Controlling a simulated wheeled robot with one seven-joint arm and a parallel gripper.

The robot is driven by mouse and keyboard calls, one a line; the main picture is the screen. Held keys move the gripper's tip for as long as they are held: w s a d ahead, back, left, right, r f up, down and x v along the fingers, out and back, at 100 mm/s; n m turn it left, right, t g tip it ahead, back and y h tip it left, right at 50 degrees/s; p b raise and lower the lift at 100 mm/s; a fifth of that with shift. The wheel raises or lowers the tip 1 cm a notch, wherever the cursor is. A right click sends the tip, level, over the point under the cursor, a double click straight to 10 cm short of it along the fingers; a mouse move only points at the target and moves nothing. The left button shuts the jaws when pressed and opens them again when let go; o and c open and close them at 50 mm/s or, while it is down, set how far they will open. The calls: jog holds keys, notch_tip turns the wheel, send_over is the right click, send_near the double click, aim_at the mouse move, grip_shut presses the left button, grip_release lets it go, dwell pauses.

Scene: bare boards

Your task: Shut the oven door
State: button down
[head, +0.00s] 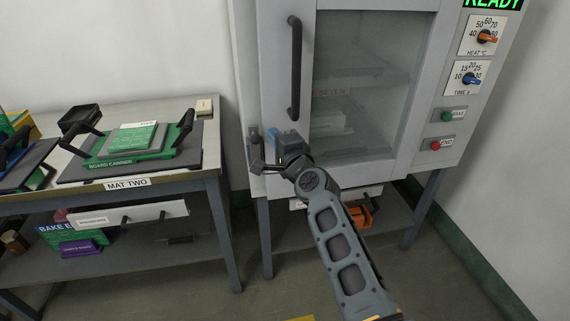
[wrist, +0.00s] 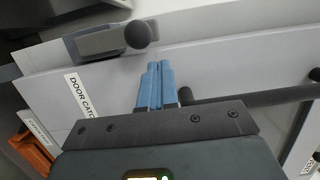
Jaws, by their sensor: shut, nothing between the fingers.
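The oven (head: 468,95) stands at the back with its windowed door (head: 382,22) across the front. The door looks flush or nearly flush with the body; I cannot tell whether a small gap is left. Its black vertical handle (head: 295,68) is on the left side and also shows in the wrist view (wrist: 262,97). A door catch with a black ball knob (wrist: 138,34) sits at the door's left edge, near a DOOR CATCH label (wrist: 80,96). My gripper (head: 272,136) is shut and empty, its blue fingertips (wrist: 155,66) in front of the door's lower left, below the handle.
A table (head: 213,165) at the left bears a green board carrier (head: 105,160) on a dark mat. An orange object (head: 362,215) lies on the shelf under the oven. Knobs and two buttons (head: 446,116) line the oven's right side.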

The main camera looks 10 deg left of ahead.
jog(key=s+d+f+n+h+p, duration=0.15)
jog(key=s+d+f, duration=0.25)
jog(key=s+d, duration=0.55)
jog(key=s+d+f+n+h, duration=0.15)
jog(key=s+d+f, duration=0.4)
jog(key=s, duration=0.75)
jog(key=s+d+f+n+h+p, duration=0.1)
jog(key=s+d+f+h, duration=0.15)
jog(key=s+d, duration=0.7)
jog(key=s+d+r+n+h, duration=0.1)
jog(key=s+d+n, duration=0.1)
jog(key=s, duration=0.7)
jog(key=s+d+r+n+h, duration=0.1)
jog(key=s+d+r+n, duration=0.1)
jog(key=s, duration=0.8)
jog(key=s+d+r+n+h, duration=0.1)
jog(key=s+r+n, duration=0.3)
jog(key=s+r, duration=0.6)
jog(key=shift+s+d+g, duration=0.4)
jog(key=shift+s, duration=0.35)
jog(key=shift+f+h, duration=0.1)
jog(key=shift+h, duration=0.15)
